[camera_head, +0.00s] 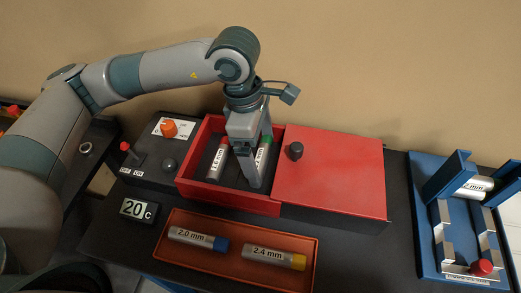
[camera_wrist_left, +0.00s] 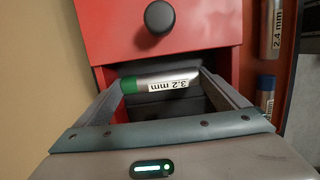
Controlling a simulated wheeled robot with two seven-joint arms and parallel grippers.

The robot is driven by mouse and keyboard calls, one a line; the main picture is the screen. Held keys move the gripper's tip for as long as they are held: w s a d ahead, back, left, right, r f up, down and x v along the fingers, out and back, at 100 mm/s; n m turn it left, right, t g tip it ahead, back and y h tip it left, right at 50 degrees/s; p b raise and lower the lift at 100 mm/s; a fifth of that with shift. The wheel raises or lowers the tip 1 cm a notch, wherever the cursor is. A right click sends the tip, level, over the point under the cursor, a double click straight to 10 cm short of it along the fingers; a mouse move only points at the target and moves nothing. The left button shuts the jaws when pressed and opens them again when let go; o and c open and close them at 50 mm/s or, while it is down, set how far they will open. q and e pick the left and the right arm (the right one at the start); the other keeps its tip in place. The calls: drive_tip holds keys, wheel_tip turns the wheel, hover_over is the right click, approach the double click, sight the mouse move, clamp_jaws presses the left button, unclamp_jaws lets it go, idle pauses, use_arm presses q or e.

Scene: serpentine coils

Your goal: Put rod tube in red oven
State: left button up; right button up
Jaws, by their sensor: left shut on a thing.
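The red oven (camera_head: 225,199) is a box with its red lid (camera_head: 335,170) slid to the right, so the left part is open. A silver rod tube with a green cap (camera_head: 263,153) is at the opening, and in the left wrist view the tube (camera_wrist_left: 160,83) reads 3.2 mm. My left gripper (camera_head: 256,178) points down into the opening, shut on this tube, which lies across between the fingers. My right gripper is out of view.
An orange tray (camera_head: 238,262) in front holds a blue-capped 2.0 mm tube (camera_head: 198,239) and a yellow-capped 2.4 mm tube (camera_head: 274,258). A control panel with an orange dial (camera_head: 168,128) stands left of the oven. A blue fixture (camera_head: 426,230) with another tube (camera_head: 474,187) is at right.

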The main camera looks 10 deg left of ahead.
use_arm(q)
drive_tip(key=shift+f+b, duration=0.3)
drive_tip(key=shift+b, duration=0.1)
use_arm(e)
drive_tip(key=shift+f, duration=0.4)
